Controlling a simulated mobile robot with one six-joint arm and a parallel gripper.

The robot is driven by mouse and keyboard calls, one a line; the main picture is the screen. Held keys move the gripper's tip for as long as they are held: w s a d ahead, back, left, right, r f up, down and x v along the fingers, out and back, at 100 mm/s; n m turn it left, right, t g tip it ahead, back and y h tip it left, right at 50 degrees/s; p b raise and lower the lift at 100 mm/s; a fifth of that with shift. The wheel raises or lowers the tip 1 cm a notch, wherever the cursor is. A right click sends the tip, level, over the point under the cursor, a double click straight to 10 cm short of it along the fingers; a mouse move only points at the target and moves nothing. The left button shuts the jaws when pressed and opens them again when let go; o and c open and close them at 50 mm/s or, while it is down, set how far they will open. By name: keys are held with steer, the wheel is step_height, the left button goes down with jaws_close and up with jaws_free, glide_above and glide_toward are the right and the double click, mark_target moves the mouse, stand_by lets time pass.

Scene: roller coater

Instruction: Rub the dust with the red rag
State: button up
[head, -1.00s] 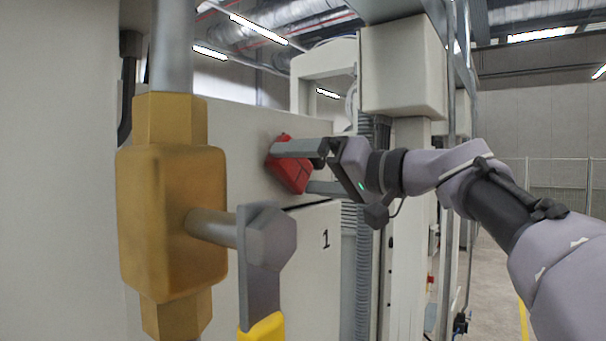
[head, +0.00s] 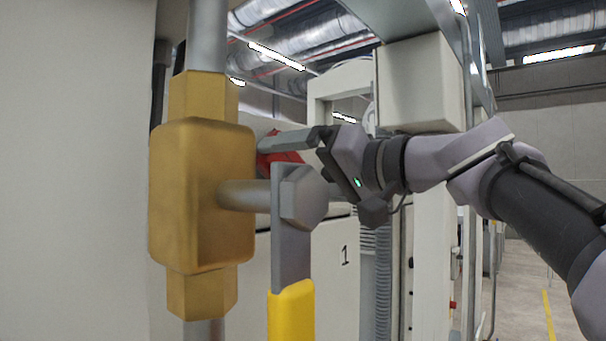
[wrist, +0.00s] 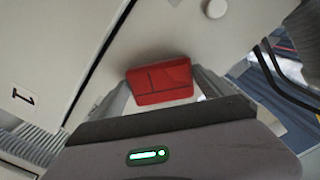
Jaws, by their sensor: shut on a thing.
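The red rag (head: 284,157) shows in the head view as a small patch at a pale machine panel, partly hidden by a gripper finger and the brass valve. In the wrist view the rag (wrist: 160,80) is a flat red block between the fingertips, with dark lines on its face. My gripper (head: 278,158) is shut on the rag, its fingers pointing left toward the panel; it also shows in the wrist view (wrist: 163,90). The rag looks close to the panel, but I cannot tell whether it touches. I cannot make out any dust.
A brass valve (head: 200,195) with a grey stem and yellow-ended lever (head: 291,315) stands in front, close to my gripper in the picture. A panel marked "1" (head: 345,256) is below. A ribbed grey conduit (head: 382,290) runs down nearby. Open floor (head: 522,290) shows at right.

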steer(key=shift+w+d+p, duration=0.95)
steer(key=shift+w+d, duration=1.45)
steer(key=shift+w, duration=0.6)
steer(key=s+b, duration=0.6)
steer(key=s, duration=0.3)
steer(key=shift+s+a+r, duration=0.15)
steer(key=shift+a+r, duration=0.1)
steer(key=b+v, duration=0.1)
steer(key=v, duration=0.2)
steer(key=shift+s, duration=0.1)
